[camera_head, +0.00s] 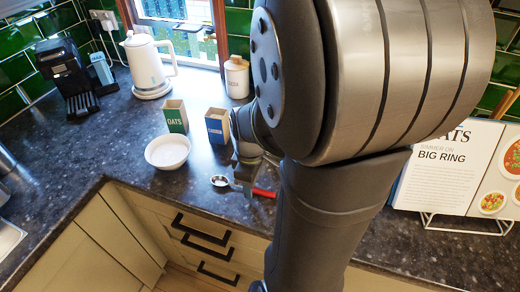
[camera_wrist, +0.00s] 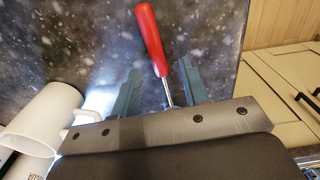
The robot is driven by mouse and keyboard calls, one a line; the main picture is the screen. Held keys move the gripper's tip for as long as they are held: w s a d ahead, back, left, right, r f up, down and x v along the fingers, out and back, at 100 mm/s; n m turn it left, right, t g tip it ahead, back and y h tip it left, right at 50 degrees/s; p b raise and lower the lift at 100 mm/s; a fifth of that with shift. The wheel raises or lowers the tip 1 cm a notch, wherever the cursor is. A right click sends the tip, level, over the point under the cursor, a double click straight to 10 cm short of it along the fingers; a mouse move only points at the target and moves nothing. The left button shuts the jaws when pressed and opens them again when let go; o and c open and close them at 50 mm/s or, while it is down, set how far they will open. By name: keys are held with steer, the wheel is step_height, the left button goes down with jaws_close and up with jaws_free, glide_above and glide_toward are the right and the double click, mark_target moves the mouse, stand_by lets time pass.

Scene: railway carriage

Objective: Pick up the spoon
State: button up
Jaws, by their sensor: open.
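The spoon lies on the dark speckled worktop (camera_head: 110,140). In the head view its metal bowl (camera_head: 219,181) shows left of my gripper (camera_head: 243,186) and its red handle (camera_head: 264,193) shows to the right. In the wrist view the red handle (camera_wrist: 150,38) points up the picture, and its thin metal stem runs down between the two fingers of my gripper (camera_wrist: 160,85). The fingers are open, one on each side of the stem, with gaps. The spoon's bowl is hidden behind the gripper body in the wrist view.
A white bowl (camera_head: 168,151), a green oats box (camera_head: 175,117) and a blue box (camera_head: 217,126) stand left of my gripper. A white vessel with a handle (camera_wrist: 40,118) is at the wrist view's lower left. The counter's front edge is close, above drawers (camera_head: 205,228).

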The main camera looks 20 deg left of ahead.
steer(key=shift+f, duration=0.5)
jaws_close()
steer(key=shift+r, duration=0.15)
